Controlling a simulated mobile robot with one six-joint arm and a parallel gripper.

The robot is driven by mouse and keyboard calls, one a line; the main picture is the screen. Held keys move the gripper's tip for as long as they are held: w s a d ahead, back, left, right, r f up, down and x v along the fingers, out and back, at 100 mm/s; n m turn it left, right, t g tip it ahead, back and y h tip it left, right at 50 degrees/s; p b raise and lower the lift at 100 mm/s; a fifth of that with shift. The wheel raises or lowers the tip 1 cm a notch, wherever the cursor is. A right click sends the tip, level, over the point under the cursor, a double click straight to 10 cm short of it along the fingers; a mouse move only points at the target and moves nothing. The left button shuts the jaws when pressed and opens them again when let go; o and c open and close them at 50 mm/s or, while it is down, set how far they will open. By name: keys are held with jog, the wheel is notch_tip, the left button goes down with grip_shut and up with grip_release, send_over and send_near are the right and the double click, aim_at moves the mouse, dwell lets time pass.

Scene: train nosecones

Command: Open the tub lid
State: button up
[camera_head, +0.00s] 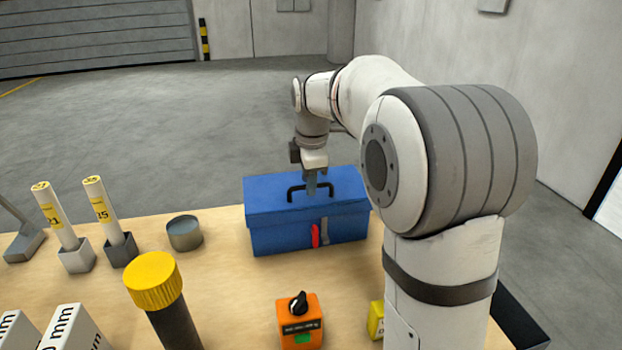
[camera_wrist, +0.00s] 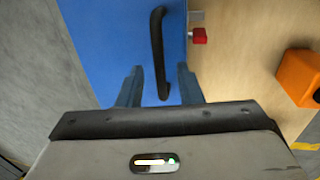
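The blue tub (camera_head: 310,235) stands on the wooden table with its blue lid (camera_head: 265,190) shut. A black handle (camera_head: 292,192) is on top of the lid and also shows in the wrist view (camera_wrist: 157,45). A red latch piece (camera_head: 315,236) is on the tub's front, beside a grey strip (camera_head: 325,231); the red piece also shows in the wrist view (camera_wrist: 199,37). My gripper (camera_head: 311,184) points down over the lid at the handle. In the wrist view its fingers (camera_wrist: 159,82) are apart, with the handle between them and a gap on each side.
An orange box with a black knob (camera_head: 301,322) stands in front of the tub. A grey round tin (camera_head: 185,233), two white tubes in holders (camera_head: 101,205) and a yellow-capped cylinder (camera_head: 153,281) stand to the left. Bare table lies between tin and tub.

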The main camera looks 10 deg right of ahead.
jog(key=shift+c, duration=0.5)
grip_shut()
